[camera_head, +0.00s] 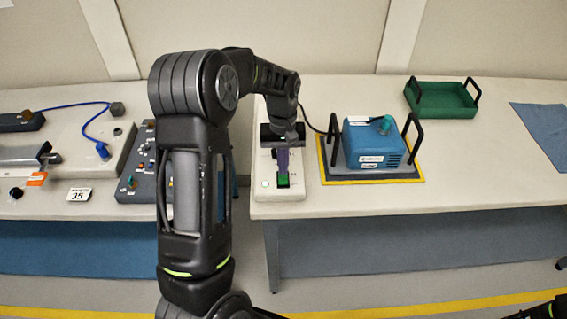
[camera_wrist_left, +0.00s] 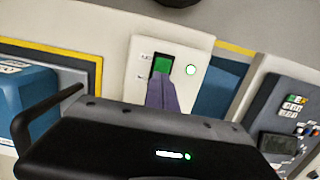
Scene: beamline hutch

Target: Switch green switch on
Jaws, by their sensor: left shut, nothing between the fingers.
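The green switch (camera_head: 283,181) sits in a dark frame on a pale switch box (camera_head: 291,194) at the front left of the right-hand table. It also shows in the left wrist view (camera_wrist_left: 162,64). A small round lamp (camera_wrist_left: 191,70) beside it looks pale with a green tint. My left gripper (camera_head: 283,170) is shut and empty, its purple fingers pointing down at the switch. In the left wrist view the fingertips (camera_wrist_left: 160,80) overlap the edge of the green rocker. I cannot tell whether they touch it. The fingers hide part of the switch.
A blue device (camera_head: 372,145) with black handles stands on a yellow-edged mat to the right. A green tray (camera_head: 441,101) is farther back. A grey control panel (camera_head: 140,175) lies on the left table. A gap separates the two tables.

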